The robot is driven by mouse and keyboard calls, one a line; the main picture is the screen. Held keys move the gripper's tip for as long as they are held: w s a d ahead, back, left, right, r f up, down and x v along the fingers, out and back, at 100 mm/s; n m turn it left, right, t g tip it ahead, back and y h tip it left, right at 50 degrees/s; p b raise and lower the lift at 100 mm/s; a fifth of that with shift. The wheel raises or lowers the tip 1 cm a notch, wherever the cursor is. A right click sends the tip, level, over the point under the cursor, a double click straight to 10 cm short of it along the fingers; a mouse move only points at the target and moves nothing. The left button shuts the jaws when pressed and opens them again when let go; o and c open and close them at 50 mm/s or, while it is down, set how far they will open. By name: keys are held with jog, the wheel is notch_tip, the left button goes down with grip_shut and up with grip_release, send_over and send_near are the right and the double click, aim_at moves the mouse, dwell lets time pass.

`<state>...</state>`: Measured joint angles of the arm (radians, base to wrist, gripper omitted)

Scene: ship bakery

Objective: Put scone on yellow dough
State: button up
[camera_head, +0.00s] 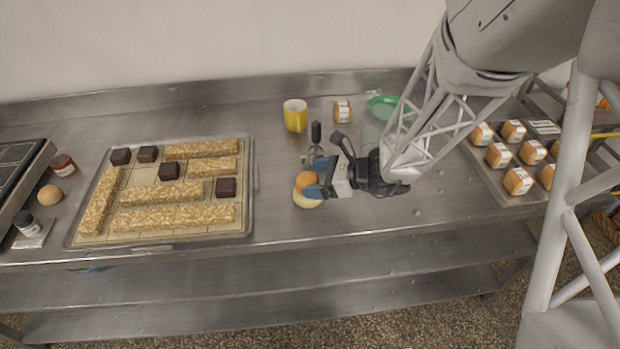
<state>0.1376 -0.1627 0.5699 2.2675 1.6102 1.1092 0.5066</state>
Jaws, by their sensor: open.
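A small orange-brown ball, which looks like the scone (304,178), rests on or against a paler yellow round, which looks like the yellow dough (307,203), on the steel counter. From this angle I cannot tell how far the ball sits over the dough. My gripper (313,177) is open, reaching in from the right. Its blue-tipped finger is close beside the ball and hides part of it and of the dough. Whether a finger touches either is not clear.
A tray (248,205) with oat bars and dark cubes lies left. A yellow mug (295,115), a labelled jar (342,111) and a green plate (386,107) stand behind. Wrapped loaves (518,181) are right. Another round bun (50,195) is far left.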

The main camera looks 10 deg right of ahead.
jog(key=v, duration=0.9)
jog(key=shift+s+d, duration=0.15)
jog(key=shift+d, duration=0.1)
jog(key=shift+r, duration=0.15)
dwell(0.5)
jog(key=s+a+r+n+g+h, duration=0.3)
jog(key=s+r+n+g+h, duration=0.25)
jog(key=s+r+n, duration=0.45)
jog(key=s+d+r+n+t+h, duration=0.3)
jog(key=s+n+h, duration=0.4)
jog(key=n, duration=0.5)
notch_tip(320, 180, up, 3)
jog(key=shift+s+d+f, duration=0.1)
jog(key=shift+s+d, duration=0.3)
jog(key=shift+d, duration=0.2)
